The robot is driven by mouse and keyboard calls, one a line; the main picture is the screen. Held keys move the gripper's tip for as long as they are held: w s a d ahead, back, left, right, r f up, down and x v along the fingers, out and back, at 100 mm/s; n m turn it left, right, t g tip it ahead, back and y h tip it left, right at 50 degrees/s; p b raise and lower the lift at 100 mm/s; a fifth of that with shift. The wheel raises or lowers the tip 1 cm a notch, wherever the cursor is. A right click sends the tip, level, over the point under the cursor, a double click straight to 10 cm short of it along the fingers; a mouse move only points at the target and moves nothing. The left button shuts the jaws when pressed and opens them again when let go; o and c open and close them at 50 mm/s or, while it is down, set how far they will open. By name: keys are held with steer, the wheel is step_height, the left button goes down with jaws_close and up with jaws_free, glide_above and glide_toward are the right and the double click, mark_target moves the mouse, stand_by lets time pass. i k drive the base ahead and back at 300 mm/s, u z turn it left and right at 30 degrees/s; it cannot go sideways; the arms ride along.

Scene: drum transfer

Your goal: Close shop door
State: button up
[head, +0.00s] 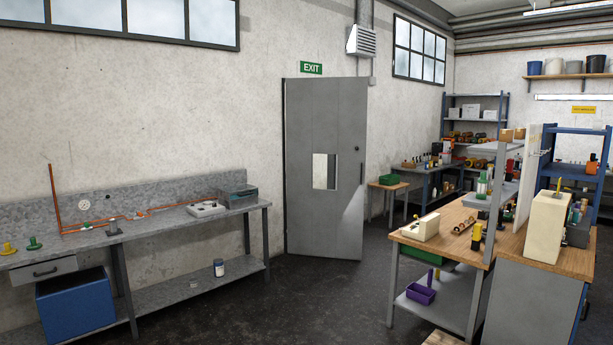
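The shop door (340,125) is a plain grey slab with a small window (325,171), in the back wall under a green EXIT sign (311,68). It looks ajar: its left edge is at the frame, and its right edge stands out from the wall into the room. A handle (362,172) shows near the right edge, with a round lock above it. The doorway behind the slab is hidden. My gripper is not in view.
A grey workbench (165,222) with a blue bin (76,307) lines the left wall. A wooden-topped bench (455,222) with tools stands at the right. Shelving (475,97) fills the back right. Dark floor (300,290) is open between the benches up to the door.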

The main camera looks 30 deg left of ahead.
mark_target(327, 116)
steer(key=u, duration=1.4)
steer(key=k, duration=1.35)
steer(key=u, duration=0.4)
steer(key=i, duration=1.3)
steer(key=z, duration=0.35)
steer(key=i, duration=0.85)
steer(key=z, duration=0.15)
